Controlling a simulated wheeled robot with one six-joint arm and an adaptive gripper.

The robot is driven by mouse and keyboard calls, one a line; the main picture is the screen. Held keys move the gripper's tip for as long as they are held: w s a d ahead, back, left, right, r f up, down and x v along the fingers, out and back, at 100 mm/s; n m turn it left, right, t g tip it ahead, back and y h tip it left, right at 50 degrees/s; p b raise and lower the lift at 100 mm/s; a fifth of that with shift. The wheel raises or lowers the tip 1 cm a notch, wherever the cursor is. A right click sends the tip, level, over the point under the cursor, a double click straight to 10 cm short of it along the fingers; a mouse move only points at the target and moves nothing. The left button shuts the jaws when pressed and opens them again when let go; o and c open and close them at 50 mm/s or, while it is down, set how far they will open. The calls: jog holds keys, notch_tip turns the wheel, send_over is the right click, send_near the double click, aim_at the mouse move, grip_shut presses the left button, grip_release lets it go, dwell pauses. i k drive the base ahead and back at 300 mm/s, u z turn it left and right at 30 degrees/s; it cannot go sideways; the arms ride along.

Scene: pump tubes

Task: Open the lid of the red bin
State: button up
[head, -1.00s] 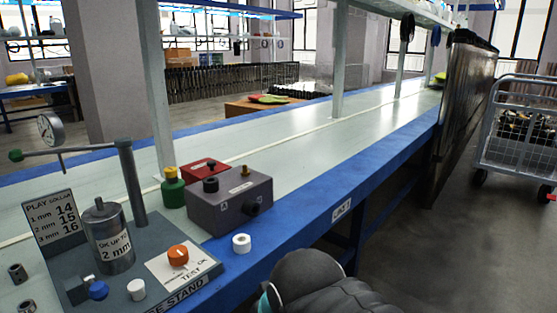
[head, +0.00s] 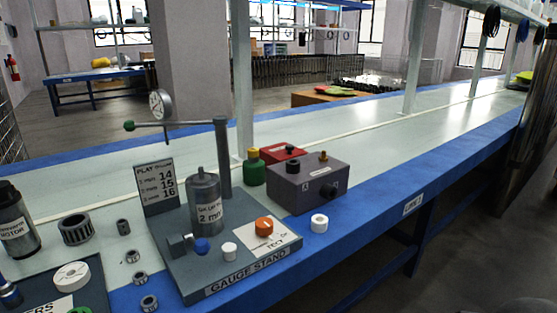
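A small red box (head: 283,151) stands on the bench behind the grey box; its front is partly hidden, and I cannot tell whether it is the red bin or whether it has a lid. The grey box (head: 308,183) has a black knob and a brass-coloured knob on top. A green bottle with a yellow cap (head: 254,170) stands to its left. My gripper is not in view.
The gauge stand (head: 240,275) with a grey cylinder (head: 205,205) fills the bench front. A motor (head: 17,222), a gear ring (head: 75,229) and small rings lie left. A white cap (head: 319,223) sits on the blue edge. The bench beyond is clear.

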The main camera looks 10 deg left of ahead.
aim_at(280, 152)
jog(key=z, duration=0.05)
jog(key=k, duration=0.35)
jog(key=u, duration=0.75)
jog(key=i, duration=0.95)
jog(key=k, duration=1)
jog(key=z, duration=1.35)
jog(key=i, duration=1.05)
jog(key=u, duration=1.7)
